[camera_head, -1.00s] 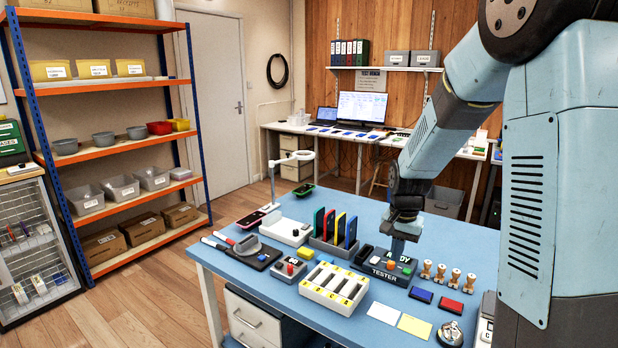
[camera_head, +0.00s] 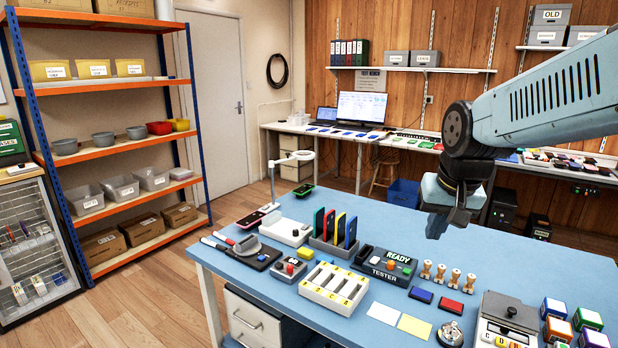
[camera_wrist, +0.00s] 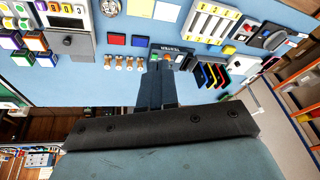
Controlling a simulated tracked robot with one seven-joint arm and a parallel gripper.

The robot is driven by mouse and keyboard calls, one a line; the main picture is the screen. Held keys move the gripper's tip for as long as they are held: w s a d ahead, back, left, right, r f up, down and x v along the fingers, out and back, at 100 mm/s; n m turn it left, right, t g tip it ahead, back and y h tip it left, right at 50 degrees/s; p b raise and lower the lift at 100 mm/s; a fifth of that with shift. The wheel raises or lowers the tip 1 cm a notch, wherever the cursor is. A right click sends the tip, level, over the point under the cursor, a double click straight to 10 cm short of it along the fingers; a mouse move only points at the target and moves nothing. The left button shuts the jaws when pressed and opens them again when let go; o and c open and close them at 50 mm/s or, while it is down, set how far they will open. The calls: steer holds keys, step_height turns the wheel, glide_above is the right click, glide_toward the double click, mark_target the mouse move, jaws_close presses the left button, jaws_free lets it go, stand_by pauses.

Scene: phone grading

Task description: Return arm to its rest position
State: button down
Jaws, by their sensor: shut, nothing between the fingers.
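My gripper (camera_head: 447,222) hangs from my arm above the right part of the blue table (camera_head: 560,262), behind the row of wooden stampers. It points down, shut and empty, clear of the tabletop. In the wrist view my gripper (camera_wrist: 156,82) shows as two dark fingers pressed together, with nothing between them. The black tester (camera_head: 385,266), its display lit "READY", stands on the table to the left of my gripper and apart from it.
A phone rack (camera_head: 335,243) and cream tray (camera_head: 333,288) lie to the left. The table's back right is bare.

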steer(key=s+r+n+t, duration=0.1)
steer(key=s+r+n, duration=0.1)
steer(key=s, duration=0.7)
steer(key=shift+r+t, duration=0.3)
steer(key=shift+r, duration=0.2)
